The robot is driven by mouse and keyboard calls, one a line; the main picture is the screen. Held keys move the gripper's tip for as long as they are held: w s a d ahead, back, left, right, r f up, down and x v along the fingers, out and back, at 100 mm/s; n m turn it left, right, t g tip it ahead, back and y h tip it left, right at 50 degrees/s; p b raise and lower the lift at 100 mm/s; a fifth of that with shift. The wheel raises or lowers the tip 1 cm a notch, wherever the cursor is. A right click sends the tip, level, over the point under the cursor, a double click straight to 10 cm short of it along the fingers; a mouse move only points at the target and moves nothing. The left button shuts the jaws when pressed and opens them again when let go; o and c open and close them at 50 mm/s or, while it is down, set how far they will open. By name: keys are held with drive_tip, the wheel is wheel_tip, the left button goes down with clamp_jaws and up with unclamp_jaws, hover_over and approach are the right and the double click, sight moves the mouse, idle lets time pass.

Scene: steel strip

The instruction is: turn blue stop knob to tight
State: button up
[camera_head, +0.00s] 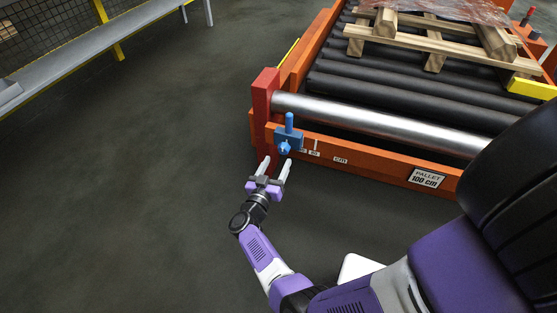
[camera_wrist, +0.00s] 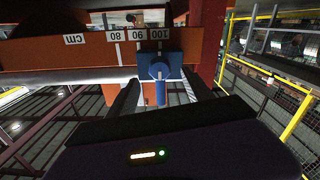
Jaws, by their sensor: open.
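The blue stop (camera_head: 293,137) is a block on the orange front rail, close to the rail's left end, with a round upright post on top. Its blue knob (camera_head: 284,147) is on the front of the block. In the wrist view, which is upside down, the knob (camera_wrist: 160,70) is near the middle and the block (camera_wrist: 176,67) lines up with the 100 mark. My gripper (camera_head: 276,164) is open and empty, just in front of and below the knob. In the wrist view its dark fingers lie on either side below the knob, seemingly apart from it.
The orange conveyor frame has a red corner post (camera_head: 263,100), a steel bar (camera_head: 380,118) and black rollers (camera_head: 375,88). A wooden pallet (camera_head: 440,50) lies on the rollers. The floor (camera_head: 120,180) to the left is clear.

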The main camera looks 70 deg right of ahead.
sight(283, 152)
drive_tip(key=shift+w+d+b, duration=0.15)
drive_tip(key=shift+d+b, duration=0.75)
drive_tip(key=shift+d, duration=1.15)
drive_tip(key=shift+c, duration=0.2)
clamp_jaws()
